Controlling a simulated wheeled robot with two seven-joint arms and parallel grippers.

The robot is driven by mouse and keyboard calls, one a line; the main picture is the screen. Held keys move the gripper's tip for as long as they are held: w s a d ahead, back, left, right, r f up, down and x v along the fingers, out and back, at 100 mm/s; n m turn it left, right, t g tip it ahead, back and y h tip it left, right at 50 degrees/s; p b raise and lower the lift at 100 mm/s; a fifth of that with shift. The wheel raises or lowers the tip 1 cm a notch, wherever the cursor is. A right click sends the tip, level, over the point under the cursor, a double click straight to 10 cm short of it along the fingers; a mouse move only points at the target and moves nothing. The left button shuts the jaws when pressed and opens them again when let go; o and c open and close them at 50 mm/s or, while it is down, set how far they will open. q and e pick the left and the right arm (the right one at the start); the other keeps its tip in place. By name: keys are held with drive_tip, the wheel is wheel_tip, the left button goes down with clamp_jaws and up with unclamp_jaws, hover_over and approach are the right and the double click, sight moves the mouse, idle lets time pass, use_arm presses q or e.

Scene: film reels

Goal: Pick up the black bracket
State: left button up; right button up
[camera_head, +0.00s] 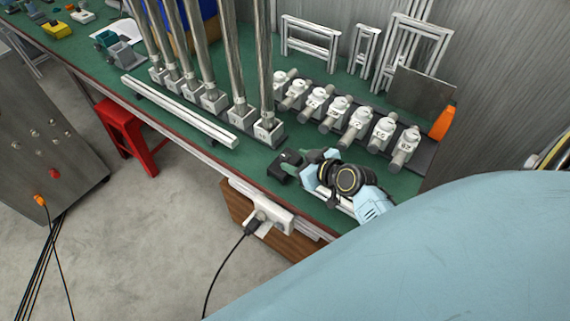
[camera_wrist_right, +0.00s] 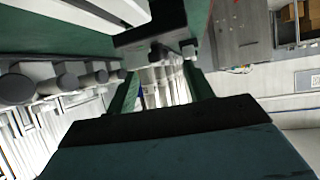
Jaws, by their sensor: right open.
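The black bracket (camera_head: 285,165) lies on the green table top near its front edge, just left of my right gripper. In the right wrist view, the gripper (camera_wrist_right: 163,72) shows two green fingers spread apart. A dark block, which looks like the bracket (camera_wrist_right: 152,36), is just beyond the fingertips. I cannot tell whether a finger touches it. My left gripper is in neither view.
A row of white-and-grey clamps (camera_head: 338,107) stands behind the gripper. Tall metal posts (camera_head: 265,80) and a long aluminium profile (camera_head: 180,112) are to the left. A white power socket (camera_head: 262,208) hangs below the table edge. An orange object (camera_head: 442,122) stands at the right end.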

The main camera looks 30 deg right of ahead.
sight(286, 156)
drive_tip(key=shift+x, duration=1.05)
drive_tip(key=x, duration=0.3)
drive_tip(key=shift+w+f+b, duration=0.15)
drive_tip(key=shift+b, duration=0.25)
drive_tip(key=shift+w+f, duration=0.1)
drive_tip(key=shift+w, duration=0.05)
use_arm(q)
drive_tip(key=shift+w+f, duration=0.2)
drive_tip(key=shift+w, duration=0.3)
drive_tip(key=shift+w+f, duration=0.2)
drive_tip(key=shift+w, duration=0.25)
use_arm(e)
clamp_jaws()
